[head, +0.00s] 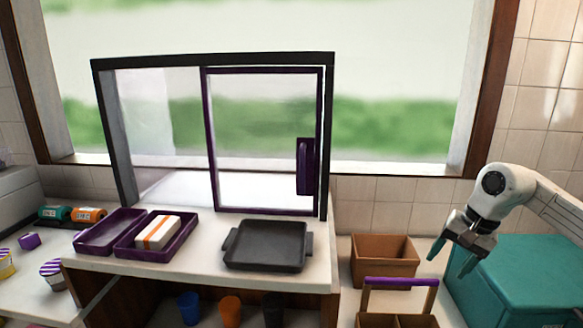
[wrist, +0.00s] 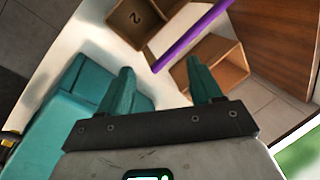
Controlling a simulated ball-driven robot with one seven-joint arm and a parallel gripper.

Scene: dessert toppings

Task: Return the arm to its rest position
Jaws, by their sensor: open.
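My gripper (head: 450,257) is at the right in the head view, in the air on the near left side of the teal box, with its fingers pointing down. In the wrist view, its two teal fingers (wrist: 163,88) stand wide apart. Nothing is between them, so it is open and empty. My white and grey arm comes in from the right edge in the head view. The floor and the boxes show beyond the fingers in the wrist view.
A teal box (head: 530,270) stands beside my gripper. A brown box (head: 385,270) and a purple-handled carrier (head: 400,282) are left of it. The counter holds a black tray (head: 267,246), purple trays (head: 160,250) with an orange-striped white block (head: 158,232), and a purple-framed glass case (head: 262,210).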

